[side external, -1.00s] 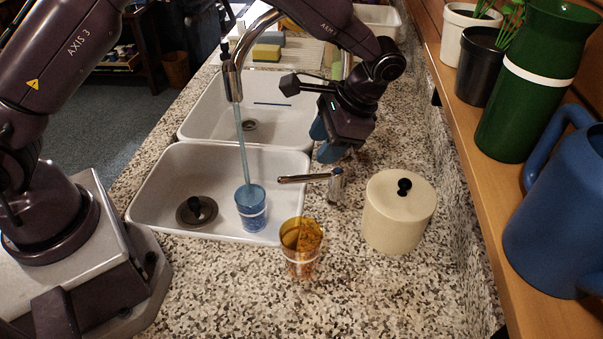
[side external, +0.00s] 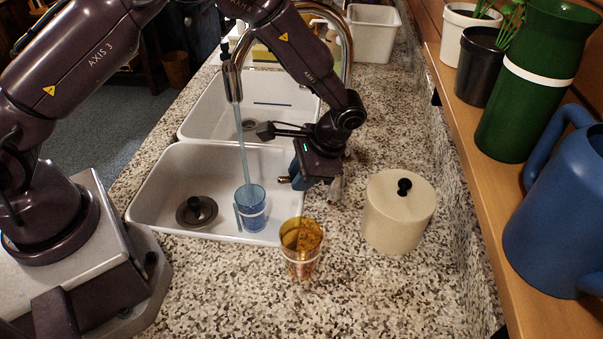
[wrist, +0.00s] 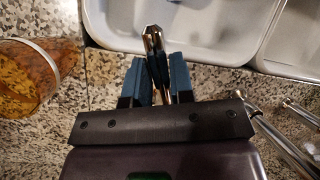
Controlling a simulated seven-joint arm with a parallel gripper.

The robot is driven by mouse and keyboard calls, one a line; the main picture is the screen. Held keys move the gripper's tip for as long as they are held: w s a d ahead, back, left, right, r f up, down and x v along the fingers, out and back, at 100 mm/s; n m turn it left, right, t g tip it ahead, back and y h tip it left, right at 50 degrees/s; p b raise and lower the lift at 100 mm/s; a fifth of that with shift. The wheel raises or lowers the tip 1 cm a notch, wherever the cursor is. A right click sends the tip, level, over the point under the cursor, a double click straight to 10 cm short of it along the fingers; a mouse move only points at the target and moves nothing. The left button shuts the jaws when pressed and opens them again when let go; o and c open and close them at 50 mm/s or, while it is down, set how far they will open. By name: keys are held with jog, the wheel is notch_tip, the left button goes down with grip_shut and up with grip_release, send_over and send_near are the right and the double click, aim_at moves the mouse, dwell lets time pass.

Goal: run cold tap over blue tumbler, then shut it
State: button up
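The blue tumbler (side external: 252,210) stands upright in the near basin. A thin stream of water (side external: 242,140) runs from the spout (side external: 232,78) into it. A narrow pale blue strip shows down the tumbler's left side; I cannot tell if it is overflow. The tap lever (side external: 284,180) is mostly hidden behind my gripper (side external: 300,176) in the side view. In the wrist view the chrome lever (wrist: 152,40) lies between the blue fingers of my gripper (wrist: 157,75). The fingers are apart, with gaps visible beside the lever.
An amber tumbler (side external: 301,262) stands on the counter near the basin's front edge. A cream lidded canister (side external: 398,220) is to its right. The near basin has a drain plug (side external: 197,211). A wooden shelf at right holds a blue jug (side external: 555,215) and a green vessel (side external: 525,105).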

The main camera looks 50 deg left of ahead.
grip_shut()
jog(key=shift+w+a+m+t+y, duration=0.3)
jog(key=shift+a+m+t, duration=0.15)
jog(key=shift+m, duration=0.45)
jog(key=shift+w+a+m+t, duration=0.4)
jog(key=shift+a+m, duration=0.3)
jog(key=shift+m, duration=0.6)
jog(key=shift+w, duration=0.1)
jog(key=shift+o, duration=2.3)
grip_release()
jog(key=shift+r, duration=0.1)
jog(key=v, duration=1.3)
jog(key=shift+d, duration=0.2)
